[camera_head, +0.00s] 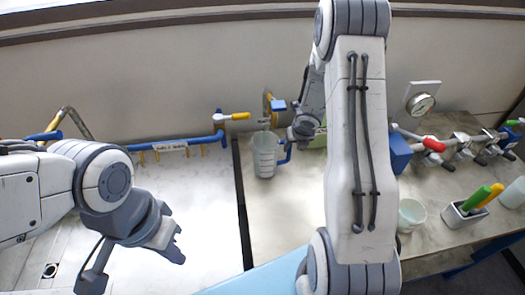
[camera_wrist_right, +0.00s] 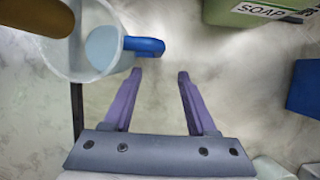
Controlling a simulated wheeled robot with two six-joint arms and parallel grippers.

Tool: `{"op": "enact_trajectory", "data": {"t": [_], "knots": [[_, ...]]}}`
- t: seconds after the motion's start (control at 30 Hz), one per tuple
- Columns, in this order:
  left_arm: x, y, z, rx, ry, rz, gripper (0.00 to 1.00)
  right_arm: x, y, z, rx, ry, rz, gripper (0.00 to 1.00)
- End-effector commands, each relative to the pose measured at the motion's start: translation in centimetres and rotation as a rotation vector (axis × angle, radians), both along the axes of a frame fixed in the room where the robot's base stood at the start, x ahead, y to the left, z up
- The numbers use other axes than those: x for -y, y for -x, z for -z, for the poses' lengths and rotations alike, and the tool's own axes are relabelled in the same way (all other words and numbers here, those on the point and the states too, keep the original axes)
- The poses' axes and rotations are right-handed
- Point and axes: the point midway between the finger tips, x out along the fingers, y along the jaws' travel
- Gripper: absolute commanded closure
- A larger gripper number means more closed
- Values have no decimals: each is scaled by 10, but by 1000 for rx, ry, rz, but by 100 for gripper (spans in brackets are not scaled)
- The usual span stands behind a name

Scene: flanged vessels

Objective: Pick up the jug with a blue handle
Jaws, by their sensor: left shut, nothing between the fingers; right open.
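The jug (camera_head: 265,158) is pale and translucent, with a blue handle (camera_head: 286,152) on its right side. It stands upright on the counter near the wall. In the right wrist view the jug (camera_wrist_right: 72,60) is at upper left, and its blue handle (camera_wrist_right: 146,46) points right. My right gripper (camera_wrist_right: 161,73) is open and empty, its purple fingertips just short of the handle, the left one closest. Whether they touch it cannot be told. In the head view that wrist is just right of the jug, partly behind my arm. My left gripper (camera_head: 176,247) is shut and empty at lower left, away from the jug.
A green soap box (camera_wrist_right: 252,12) stands right of the jug. A blue pipe with a yellow-handled valve (camera_head: 236,117) runs along the wall at left. A white cup (camera_head: 411,214) and a holder with coloured handles (camera_head: 462,214) stand at right. A dark seam crosses the counter left of the jug.

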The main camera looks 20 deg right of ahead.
Motion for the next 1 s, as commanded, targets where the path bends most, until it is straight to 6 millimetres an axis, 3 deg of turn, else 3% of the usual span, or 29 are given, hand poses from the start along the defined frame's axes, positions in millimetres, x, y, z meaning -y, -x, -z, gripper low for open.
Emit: {"op": "enact_trajectory", "data": {"t": [0.3,0.47,0.7,1.0], "knots": [[0,0,22,0,0,-4,100,-7,-21,44,-2,1,-23,43],[0,0,24,0,0,-4,100,-4,-28,55,-2,1,-22,43],[0,0,28,0,0,-4,100,4,-43,87,-2,1,-21,43],[0,0,28,0,0,-5,100,7,-46,93,0,1,-19,43]]}}
